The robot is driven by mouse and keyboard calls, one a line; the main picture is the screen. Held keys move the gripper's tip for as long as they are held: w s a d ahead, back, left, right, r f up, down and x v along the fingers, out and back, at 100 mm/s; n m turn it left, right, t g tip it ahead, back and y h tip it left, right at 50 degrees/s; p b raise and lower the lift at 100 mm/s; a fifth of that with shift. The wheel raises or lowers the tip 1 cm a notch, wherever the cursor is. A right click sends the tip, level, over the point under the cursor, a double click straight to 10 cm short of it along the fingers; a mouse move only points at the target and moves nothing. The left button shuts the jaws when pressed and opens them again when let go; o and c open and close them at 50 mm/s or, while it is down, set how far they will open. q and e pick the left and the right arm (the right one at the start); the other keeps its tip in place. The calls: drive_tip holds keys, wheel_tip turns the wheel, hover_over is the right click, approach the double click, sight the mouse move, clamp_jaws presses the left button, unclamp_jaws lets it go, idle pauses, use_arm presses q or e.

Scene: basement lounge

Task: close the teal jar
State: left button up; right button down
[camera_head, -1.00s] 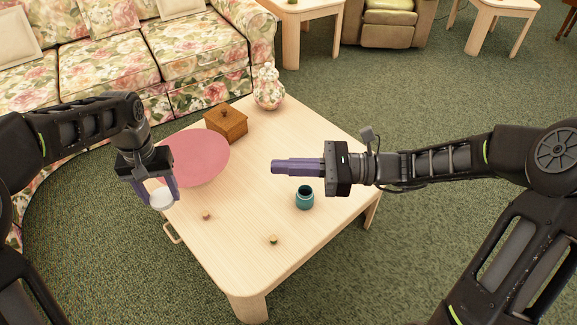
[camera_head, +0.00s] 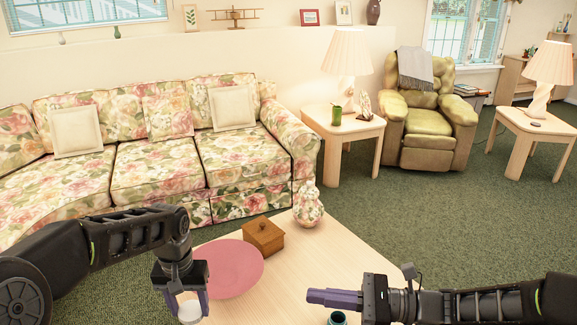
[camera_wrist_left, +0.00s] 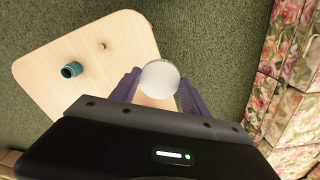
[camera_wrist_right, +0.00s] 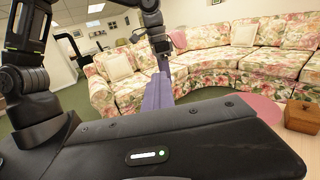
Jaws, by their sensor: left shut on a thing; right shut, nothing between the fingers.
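The teal jar (camera_head: 338,318) stands on the pale wooden table, cut off by the bottom edge of the head view. The left wrist view shows it whole (camera_wrist_left: 71,70), with a dark opening and no lid on it. My left gripper (camera_head: 190,304) is shut on a white round object (camera_head: 190,312), off the table's near left side; it also shows between the fingers in the left wrist view (camera_wrist_left: 160,77). I cannot tell whether it is a lid. My right gripper (camera_head: 312,297) is shut and empty, pointing left above the table near the jar.
The table (camera_head: 330,262) also bears a pink round mat (camera_head: 232,270), a wooden box (camera_head: 263,238) and a floral lidded jar (camera_head: 308,207). A small knobbed piece (camera_wrist_left: 103,46) lies near the teal jar. A floral sofa (camera_head: 150,150) stands behind.

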drive_tip(key=s+d+f+n+g+h, duration=0.1)
drive_tip(key=s+d+f+n+h, duration=0.2)
drive_tip(key=f, duration=0.7)
drive_tip(key=s+d+f+n+h, duration=0.15)
drive_tip(key=f+n+h, duration=0.3)
drive_tip(key=f, duration=0.65)
drive_tip(key=s+d+f+n+g+h, duration=0.1)
drive_tip(key=s+d+f+n+h, duration=0.3)
drive_tip(key=f, duration=0.6)
drive_tip(key=s+a+f+n+g+h, duration=0.1)
drive_tip(key=s+a+f+n+h, duration=0.1)
drive_tip(key=s+a+f+n, duration=0.5)
drive_tip(key=s+a, duration=0.3)
drive_tip(key=shift+f, duration=0.15)
drive_tip(key=c, duration=2.2)
unclamp_jaws()
